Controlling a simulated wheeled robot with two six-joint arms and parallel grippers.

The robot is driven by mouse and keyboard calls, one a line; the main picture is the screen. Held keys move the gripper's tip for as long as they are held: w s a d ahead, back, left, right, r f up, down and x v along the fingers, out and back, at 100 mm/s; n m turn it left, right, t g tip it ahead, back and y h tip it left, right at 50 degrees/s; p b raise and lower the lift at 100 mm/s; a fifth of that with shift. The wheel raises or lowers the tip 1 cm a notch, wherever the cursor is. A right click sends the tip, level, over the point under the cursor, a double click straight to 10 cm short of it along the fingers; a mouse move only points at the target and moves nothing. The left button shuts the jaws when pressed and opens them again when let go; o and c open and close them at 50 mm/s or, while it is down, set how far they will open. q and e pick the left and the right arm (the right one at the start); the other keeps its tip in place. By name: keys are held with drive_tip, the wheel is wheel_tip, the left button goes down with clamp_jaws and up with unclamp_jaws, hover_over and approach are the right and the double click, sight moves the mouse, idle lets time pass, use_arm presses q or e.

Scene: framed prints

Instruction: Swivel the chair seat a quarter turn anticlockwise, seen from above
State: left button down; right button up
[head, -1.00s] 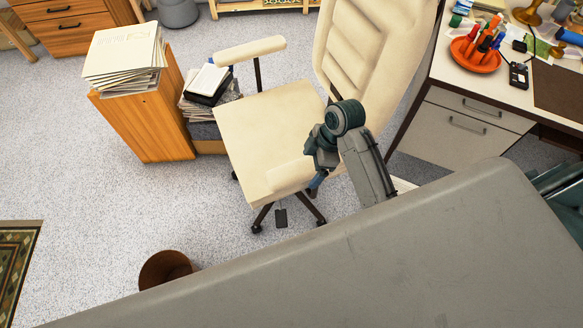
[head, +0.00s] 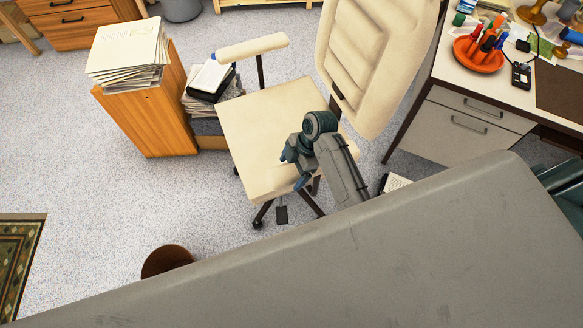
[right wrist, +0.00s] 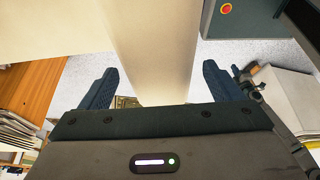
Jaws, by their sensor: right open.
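The cream office chair shows in the head view, with its seat (head: 258,120) at the centre and its tall backrest (head: 372,60) to the right. Its far armrest (head: 252,47) is in plain sight; the near armrest is largely hidden by my right arm or blends with the seat. My right gripper (head: 292,168) is open at the near side of the seat. In the right wrist view, a long cream chair part (right wrist: 160,50) lies between its spread blue fingers, apart from both; I cannot tell how deep it sits. My left gripper is out of view.
A wooden cabinet (head: 150,115) with stacked papers stands left of the chair, with books (head: 210,80) beside it. A desk (head: 465,115) stands right. A brown bin (head: 166,261) is at the front.

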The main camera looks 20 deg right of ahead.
drive_tip(key=shift+a+f, duration=0.1)
drive_tip(key=shift+f, duration=0.25)
drive_tip(key=c, duration=1.3)
drive_tip(key=shift+s, duration=0.1)
drive_tip(key=shift+c, duration=0.4)
